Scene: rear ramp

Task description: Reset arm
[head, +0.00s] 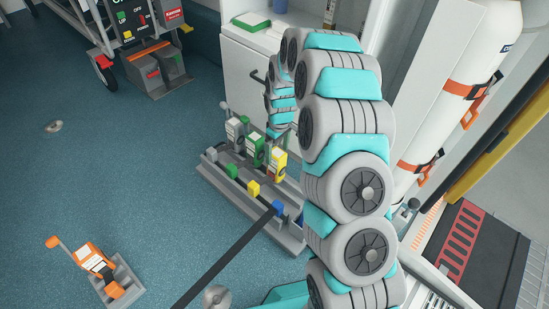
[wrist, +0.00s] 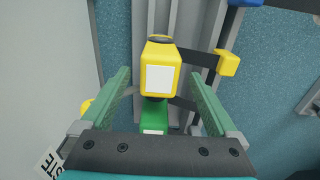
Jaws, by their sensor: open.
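My arm, grey and teal, bends over the right half of the head view. In the wrist view my gripper (wrist: 160,95) is open, with its two green fingers spread. A yellow block-shaped device (wrist: 160,78) with a white label lies between and just beyond the fingers, and a gap shows on each side of it. A green device (wrist: 153,117) sits below it in that view.
An orange device (head: 94,261) on a grey base stands on the blue floor at lower left. A wheeled stretcher (head: 104,62) is at upper left. A white cabinet (head: 242,72) stands behind the rack. The left floor is mostly clear.

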